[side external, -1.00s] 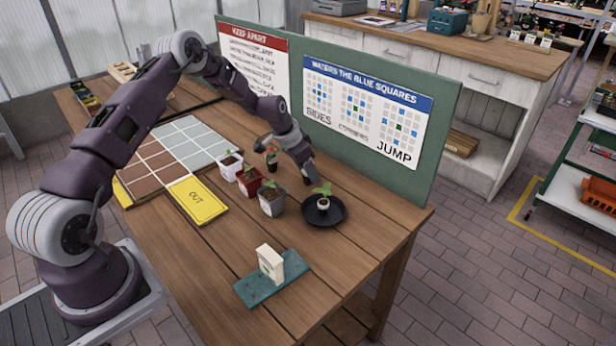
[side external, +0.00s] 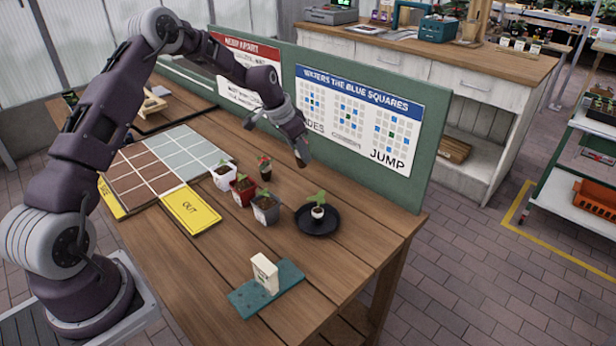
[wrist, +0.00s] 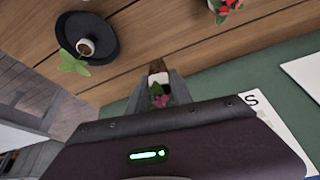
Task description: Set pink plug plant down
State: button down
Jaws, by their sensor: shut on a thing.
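My gripper (wrist: 158,84) is shut on a small plant with pink and green leaves, the pink plug plant (wrist: 159,98), seen between the fingers in the wrist view. A pale and brown root plug or pot shows beyond the leaves. In the side view my gripper (side external: 302,158) hangs above the table near the green board, behind the black saucer; the held plant cannot be made out clearly there. The black saucer (side external: 330,226) holds a small white pot with a green seedling (side external: 317,208); both also show at the upper left in the wrist view.
A small dark pot with a red-flowered plant (side external: 264,170) stands left of my gripper. White, red and grey pots stand in a row beside the yellow OUT card (side external: 192,208) and tiled grid (side external: 160,165). The green board (side external: 432,130) stands close behind.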

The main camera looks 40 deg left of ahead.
jog(key=s+d+r+m+g+h, duration=0.1)
jog(key=s+d+m, duration=0.15)
jog(key=d, duration=1.05)
jog(key=s+d+m+h, duration=0.1)
jog(key=d+m, duration=0.3)
jog(key=d, duration=0.8)
jog(key=f, duration=1)
jog(key=shift+s+d, duration=0.25)
jog(key=shift+d, duration=0.1)
jog(key=c, duration=1.1)
grip_release()
jog(key=shift+f, duration=0.1)
jog(key=shift+c, duration=0.2)
